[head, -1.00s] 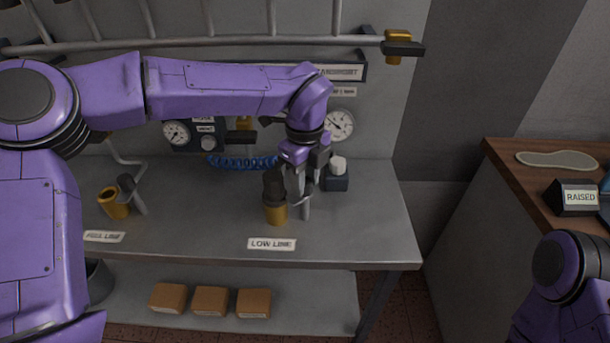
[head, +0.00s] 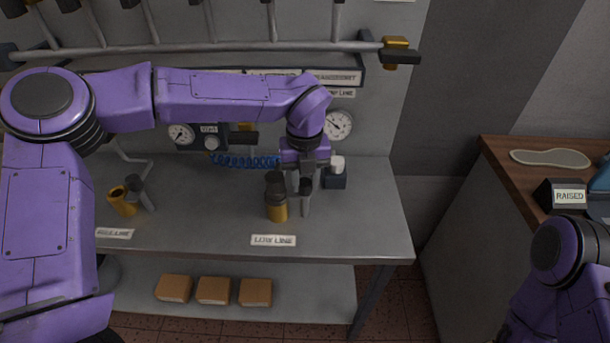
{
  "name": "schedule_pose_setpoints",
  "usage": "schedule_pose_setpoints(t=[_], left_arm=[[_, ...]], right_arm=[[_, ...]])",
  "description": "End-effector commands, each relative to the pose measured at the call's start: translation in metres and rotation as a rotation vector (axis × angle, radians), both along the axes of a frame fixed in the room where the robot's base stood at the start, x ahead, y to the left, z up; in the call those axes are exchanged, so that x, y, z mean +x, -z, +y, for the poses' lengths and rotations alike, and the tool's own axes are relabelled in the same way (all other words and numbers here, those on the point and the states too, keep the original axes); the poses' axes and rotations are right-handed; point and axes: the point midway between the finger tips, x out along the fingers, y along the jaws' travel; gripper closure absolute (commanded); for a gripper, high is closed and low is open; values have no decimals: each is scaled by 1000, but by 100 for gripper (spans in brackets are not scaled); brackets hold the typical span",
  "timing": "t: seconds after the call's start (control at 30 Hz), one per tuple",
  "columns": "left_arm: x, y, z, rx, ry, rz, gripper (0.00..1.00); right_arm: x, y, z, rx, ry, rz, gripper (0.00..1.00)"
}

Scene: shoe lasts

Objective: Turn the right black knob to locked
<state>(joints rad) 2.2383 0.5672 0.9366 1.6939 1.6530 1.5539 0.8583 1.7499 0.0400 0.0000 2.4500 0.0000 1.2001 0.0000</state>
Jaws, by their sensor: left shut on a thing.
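The right black knob (head: 306,186) tops a short grey stem standing on the grey bench, behind the LOW LINE label. My left gripper (head: 304,175) points down over it and is shut on it. The fingers partly hide the knob, and I cannot read its position or any locked mark. A brass fitting with a black top (head: 277,203) stands just left of the stem, apart from it. A similar dark-topped grey stem (head: 138,188) leans at the left beside an open brass cup (head: 122,204). My right gripper is outside the view.
A dark block with a white knob (head: 336,173) stands just right of my left gripper. Dial gauges (head: 337,125) and a coiled blue hose (head: 238,160) are behind. A rail (head: 240,47) crosses above. The bench (head: 360,225) is clear at front right.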

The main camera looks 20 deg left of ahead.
Motion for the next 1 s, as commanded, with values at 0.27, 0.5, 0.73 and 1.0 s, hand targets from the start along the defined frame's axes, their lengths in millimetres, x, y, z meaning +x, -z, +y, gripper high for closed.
schedule_pose_setpoints(t=[0.27,0.5,0.73,1.0], left_arm=[[2,-3,0,-3,22,-8,97],[2,-3,0,-2,21,-9,97],[1,-2,0,-2,20,-5,41],[2,-14,0,-1,18,-7,41]], right_arm=[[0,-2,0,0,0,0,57],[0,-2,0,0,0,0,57],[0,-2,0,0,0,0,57],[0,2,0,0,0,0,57]])
